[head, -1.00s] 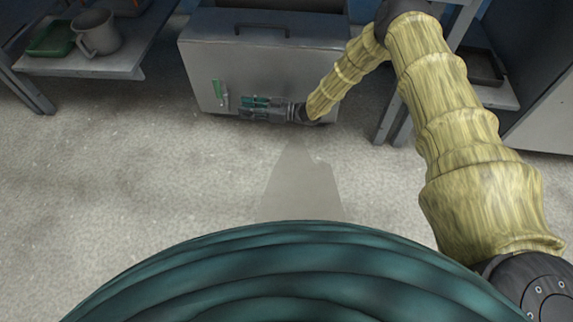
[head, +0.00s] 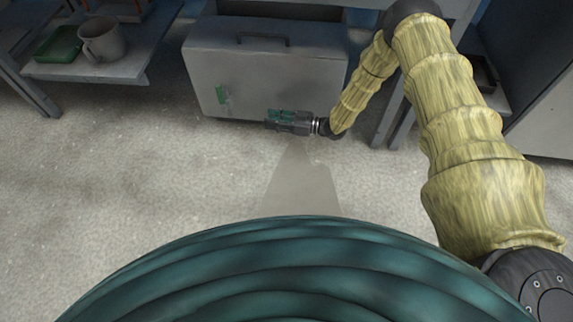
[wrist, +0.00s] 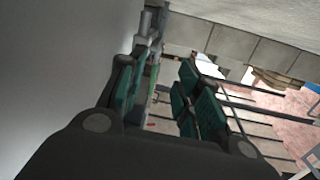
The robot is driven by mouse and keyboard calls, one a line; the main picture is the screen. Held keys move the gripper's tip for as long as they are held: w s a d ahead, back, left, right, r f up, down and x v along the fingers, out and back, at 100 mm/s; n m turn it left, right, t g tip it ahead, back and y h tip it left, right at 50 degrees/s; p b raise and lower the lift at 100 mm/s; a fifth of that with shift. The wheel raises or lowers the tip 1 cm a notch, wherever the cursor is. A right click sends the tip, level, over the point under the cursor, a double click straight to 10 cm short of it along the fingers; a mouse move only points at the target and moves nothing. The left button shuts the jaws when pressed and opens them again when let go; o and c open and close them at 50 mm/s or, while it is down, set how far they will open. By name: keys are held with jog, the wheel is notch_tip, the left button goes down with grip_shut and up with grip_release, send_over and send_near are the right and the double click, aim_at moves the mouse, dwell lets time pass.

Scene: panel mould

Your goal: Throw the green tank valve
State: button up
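A grey fitting (wrist: 150,25) and a thin green strip, likely the valve, show beyond the fingers. Nothing is clearly held between them.
A low bench (head: 95,70) at the left holds a grey mug (head: 101,43) and a green tray (head: 58,44). A table leg and shelf stand right of the tank, close to my arm. The speckled floor in front is clear.

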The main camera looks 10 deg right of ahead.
jog(key=s+f+m+h+p, duration=0.1)
jog(key=s+f+m+h, duration=0.2)
jog(key=s, duration=0.5)
jog(key=s+d+f+m+h+p, duration=0.1)
jog(key=s+f+m+h, duration=0.2)
jog(key=s+m+h, duration=0.2)
jog(key=shift+s+d+f, duration=0.25)
jog(key=shift+s+f, duration=0.05)
jog(key=shift+s, duration=1.4)
jog(key=s+d+r+m+g+h+p, duration=0.1)
jog(key=s+d+r+m+g+h, duration=0.2)
jog(key=s, duration=0.7)
jog(key=s+d+r+g+h, duration=0.15)
jog(key=s+d, duration=0.35)
jog(key=s, duration=0.5)
jog(key=s+d+r+m+g+h+p, duration=0.1)
jog(key=s+d+r+m+g+h, duration=0.2)
jog(key=s, duration=0.8)
notch_tip(320, 180, up, 36)
jog(key=n+p, duration=0.1)
jog(key=p, duration=3.7)
jog(key=shift+w+d+r, duration=0.25)
jog(key=shift+w+d, duration=0.1)
